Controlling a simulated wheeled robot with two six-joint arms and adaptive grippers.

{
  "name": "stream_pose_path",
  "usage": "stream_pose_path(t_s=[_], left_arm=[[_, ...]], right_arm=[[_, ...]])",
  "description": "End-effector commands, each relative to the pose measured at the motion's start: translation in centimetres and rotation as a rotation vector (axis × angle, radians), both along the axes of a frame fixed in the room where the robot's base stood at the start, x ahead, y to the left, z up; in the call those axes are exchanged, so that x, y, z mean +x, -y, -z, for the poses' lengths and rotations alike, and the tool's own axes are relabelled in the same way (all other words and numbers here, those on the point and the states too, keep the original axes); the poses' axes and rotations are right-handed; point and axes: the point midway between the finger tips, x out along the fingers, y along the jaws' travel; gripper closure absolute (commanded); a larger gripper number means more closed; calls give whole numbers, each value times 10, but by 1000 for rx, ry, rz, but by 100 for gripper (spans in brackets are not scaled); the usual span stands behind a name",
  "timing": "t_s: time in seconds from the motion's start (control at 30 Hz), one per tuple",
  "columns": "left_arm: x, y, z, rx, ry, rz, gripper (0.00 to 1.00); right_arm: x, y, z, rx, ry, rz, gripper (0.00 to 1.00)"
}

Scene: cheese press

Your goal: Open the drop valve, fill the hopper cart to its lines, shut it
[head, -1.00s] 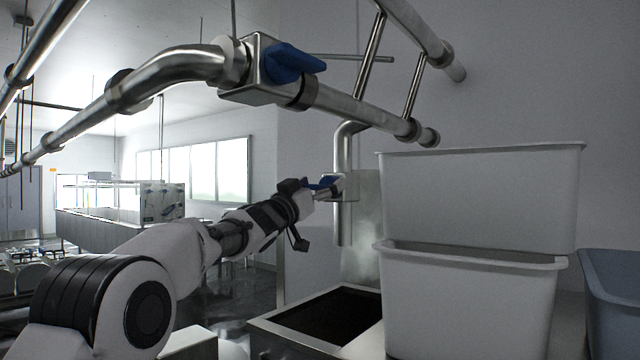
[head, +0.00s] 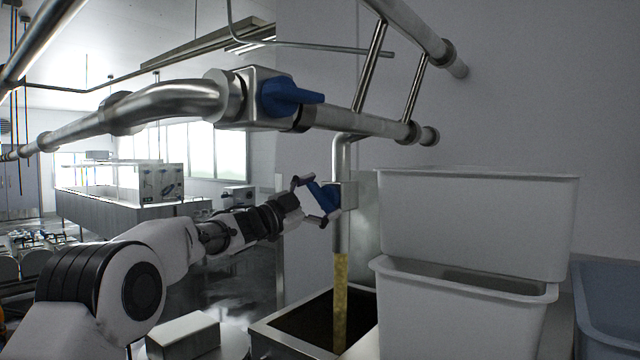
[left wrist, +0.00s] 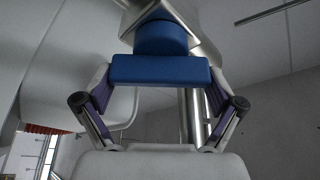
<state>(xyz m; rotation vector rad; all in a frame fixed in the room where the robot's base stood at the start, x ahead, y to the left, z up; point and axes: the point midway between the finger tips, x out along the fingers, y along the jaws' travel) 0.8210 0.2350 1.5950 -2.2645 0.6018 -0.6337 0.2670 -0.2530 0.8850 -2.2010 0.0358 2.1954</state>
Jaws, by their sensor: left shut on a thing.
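The drop valve has a blue handle (head: 322,196) on a steel body (head: 348,194) above the downpipe. My left gripper (head: 314,200) is at that handle, one finger on each side of it. In the left wrist view the blue handle (left wrist: 160,69) lies between both fingers, and the left gripper (left wrist: 160,88) is shut on it. A yellowish stream (head: 341,300) falls from the downpipe into the hopper cart (head: 272,329), a steel-rimmed bin with a dark inside. The fill level and the lines are hidden from here. My right gripper is not in view.
Two stacked white tubs (head: 470,225) stand right of the cart, with a blue-grey tub (head: 605,300) beyond. Steel pipes with another blue-handled valve (head: 285,98) run overhead. A steel box (head: 183,335) stands at lower left.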

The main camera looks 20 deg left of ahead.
Motion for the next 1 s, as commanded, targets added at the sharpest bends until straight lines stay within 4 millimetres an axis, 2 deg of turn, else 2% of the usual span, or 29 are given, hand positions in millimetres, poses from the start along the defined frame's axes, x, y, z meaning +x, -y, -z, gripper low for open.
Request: stream_pose_path(t_s=[0.03, 0.3, 0.93, 0.97, 1.0], left_arm=[[0, -1, -5, 29, 12, -4, 41], [0, -1, -3, 166, 63, -4, 41], [0, -1, -2, 221, 86, -6, 41], [0, -1, -2, 221, 86, -6, 3], [0, -1, -2, 221, 86, -6, 0]], right_arm=[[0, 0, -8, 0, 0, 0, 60], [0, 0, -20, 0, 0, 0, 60], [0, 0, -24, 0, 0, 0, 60], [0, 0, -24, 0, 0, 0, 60], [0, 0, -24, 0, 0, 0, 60]])
